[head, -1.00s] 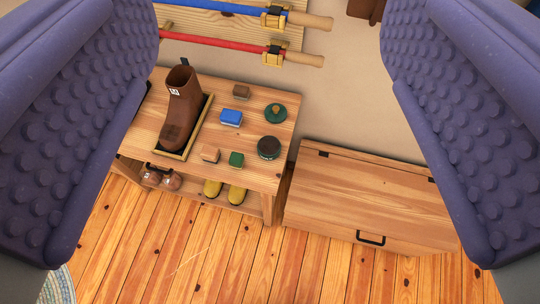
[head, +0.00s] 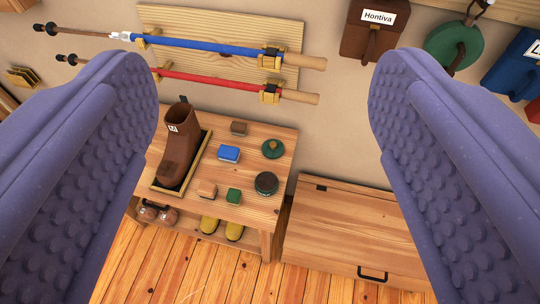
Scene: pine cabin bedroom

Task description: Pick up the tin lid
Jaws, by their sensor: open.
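A small round green lid (head: 272,148) with a knob-like spot in its middle lies on the top of a wooden bench (head: 285,140), near its right side. It looks like the tin lid. A round dark tin (head: 266,184) stands just in front of it, apart from it, with a dark brown top. My gripper (head: 263,75) is wide open and empty. Its two purple studded fingers frame the view left and right, and the lid shows in the gap between them, farther away than the fingers.
A brown boot (head: 179,145) stands in a tray at the bench's left. A blue block (head: 229,154), a green block (head: 234,196) and brown blocks lie near the lid. A wooden chest (head: 350,225) stands right. Poles (head: 215,45) hang on the wall above.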

